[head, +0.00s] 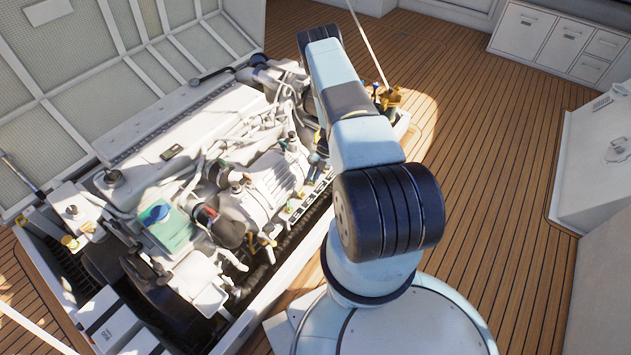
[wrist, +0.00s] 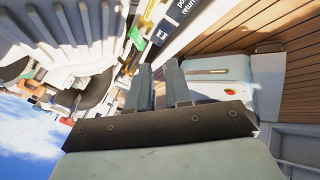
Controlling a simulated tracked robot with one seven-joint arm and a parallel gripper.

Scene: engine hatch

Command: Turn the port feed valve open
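My gripper (wrist: 158,72) shows in the wrist view with its two dark blue-grey fingers apart and nothing visible held between them. In the head view my arm hides it. A dark label (wrist: 184,10) reading "po… return" is cut off at the top of the wrist view. A green tag (wrist: 137,38) shows just beyond the left finger. I cannot make out the port feed valve for certain in either view. Yellow-brass fittings (head: 391,98) stand at the hatch's far right corner in the head view, right of my arm.
The white engine (head: 275,185) fills the open hatch left of my arm, with hoses and pipes around it. The raised hatch lid (head: 110,55) stands behind it. The wooden deck (head: 480,150) on the right is clear. White cabinets (head: 550,40) stand at the back right.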

